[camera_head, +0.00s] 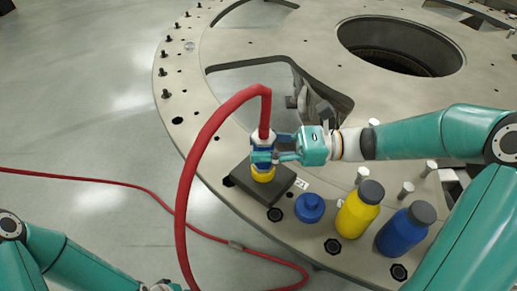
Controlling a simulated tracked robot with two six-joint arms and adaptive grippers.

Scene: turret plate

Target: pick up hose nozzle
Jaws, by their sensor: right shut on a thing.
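The hose nozzle (262,174) stands upright, blue and yellow with a white collar, at the end of a thick red hose (190,180). It is at a dark square block (243,187) on the turret plate; I cannot tell if it touches the block. My right gripper (268,157) reaches in from the right and is shut on the nozzle's middle, with its fingers covering part of it. My left arm shows at the lower left. Its gripper is only a small piece at the bottom edge, so its jaws cannot be made out.
A blue cap-like piece (309,208), a yellow bottle (359,211) and a blue bottle (405,231) stand right of the block. The beige turret plate (240,45) has a large round hole, cutouts and upright bolts. The hose arches up and trails over the grey floor (80,120).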

